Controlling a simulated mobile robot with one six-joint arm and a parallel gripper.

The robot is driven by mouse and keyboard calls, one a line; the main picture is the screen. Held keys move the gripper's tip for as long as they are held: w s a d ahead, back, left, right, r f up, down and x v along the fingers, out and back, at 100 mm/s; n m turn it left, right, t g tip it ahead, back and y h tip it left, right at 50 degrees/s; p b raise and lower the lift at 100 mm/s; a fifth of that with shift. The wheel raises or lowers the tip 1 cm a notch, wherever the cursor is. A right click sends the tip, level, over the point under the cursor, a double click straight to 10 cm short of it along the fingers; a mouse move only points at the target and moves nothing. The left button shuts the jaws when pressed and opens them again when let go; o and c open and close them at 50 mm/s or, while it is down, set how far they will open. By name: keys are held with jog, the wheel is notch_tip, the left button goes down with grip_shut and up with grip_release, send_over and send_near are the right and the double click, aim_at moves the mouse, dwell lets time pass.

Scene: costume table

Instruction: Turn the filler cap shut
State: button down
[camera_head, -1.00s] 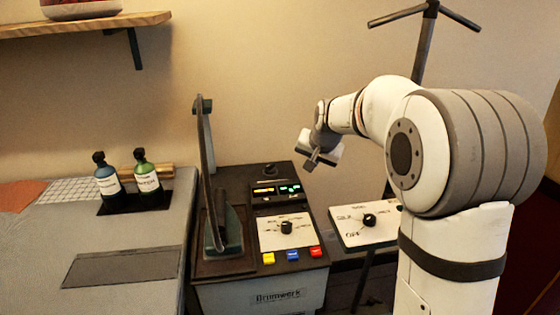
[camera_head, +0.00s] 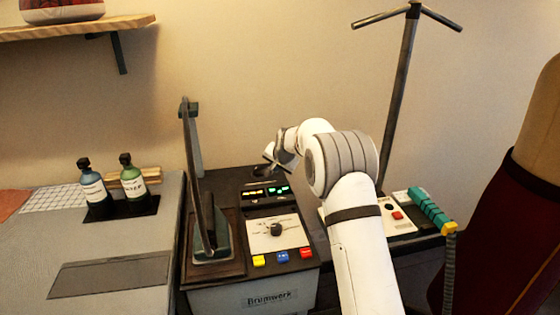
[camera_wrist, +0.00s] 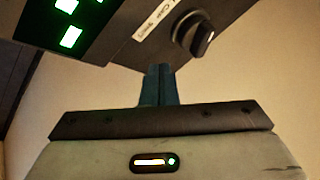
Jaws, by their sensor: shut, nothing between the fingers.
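The filler cap is a black round cap with a raised grip, on the back of the dark top of the Brumwerk machine (camera_head: 268,298). In the wrist view the cap (camera_wrist: 194,33) is at the upper right beside a small white label (camera_wrist: 158,20). My gripper (camera_head: 268,163) is over the back of the machine in the head view and partly hides the cap. In the wrist view my gripper's fingers (camera_wrist: 158,85) are together and empty. They appear below and left of the cap, with no visible contact.
Green displays (camera_head: 280,190), a dial (camera_head: 276,230) and coloured buttons lie in front of the cap. An upright iron (camera_head: 208,232) stands on the machine's left. Two bottles (camera_head: 132,183) stand further left. A dark pole (camera_head: 398,110) and a teal handle (camera_head: 430,210) are at right.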

aim_at(259, 170)
jog(key=shift+w+a+f+p, duration=0.25)
jog(key=shift+w+a+f, duration=0.1)
jog(key=shift+w+a, duration=0.3)
jog(key=shift+w+a+f+p, duration=0.25)
jog(key=shift+w+a+f, duration=0.1)
jog(key=shift+w+a, duration=0.65)
jog(key=shift+a, duration=0.2)
jog(key=shift+d, duration=0.1)
jog(key=shift+d+f, duration=0.1)
jog(key=shift+d, duration=0.05)
